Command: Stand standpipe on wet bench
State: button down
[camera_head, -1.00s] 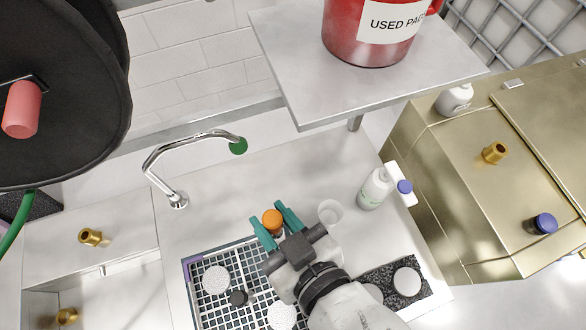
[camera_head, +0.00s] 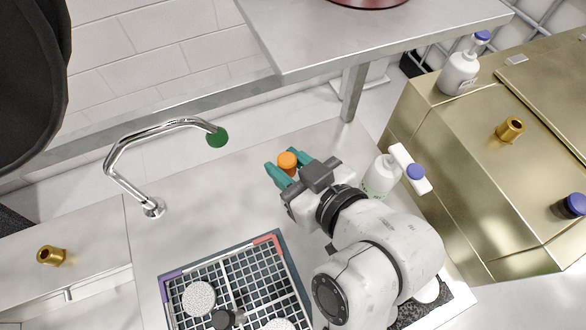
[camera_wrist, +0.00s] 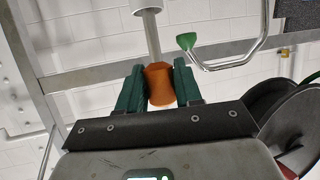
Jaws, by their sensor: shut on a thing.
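The standpipe shows an orange top (camera_head: 287,160) in the head view. In the wrist view the orange part (camera_wrist: 159,84) sits between both green fingers, and a grey pipe (camera_wrist: 152,38) runs from it to a wider pale end at the picture's top edge. My gripper (camera_head: 283,162) is shut on the orange part, over the back of the wet bench (camera_head: 220,215), right of the tap. The pipe's lower part is hidden in the head view. I cannot tell whether its foot touches the bench.
A chrome tap (camera_head: 150,135) with a green tip (camera_head: 217,138) stands left of my gripper. A dark grid rack (camera_head: 240,275) lies in front. A white bottle (camera_head: 381,176) is close on the right. A shelf (camera_head: 370,35) overhangs behind. The bench between tap and gripper is clear.

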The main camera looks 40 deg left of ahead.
jog(key=shift+w+a+f+p, duration=0.2)
jog(key=shift+w+f, duration=0.2)
jog(key=shift+f, duration=0.65)
jog(key=shift+w+a+f+p, duration=0.1)
jog(key=shift+w+a+f, duration=0.2)
jog(key=shift+f, duration=0.7)
jog(key=shift+w+a+f+p, duration=0.15)
jog(key=shift+w+f, duration=0.3)
jog(key=shift+f, duration=0.6)
jog(key=shift+f, duration=0.2)
jog(key=c, duration=0.8)
grip_release()
jog(key=shift+r, duration=0.1)
jog(key=shift+o, duration=0.2)
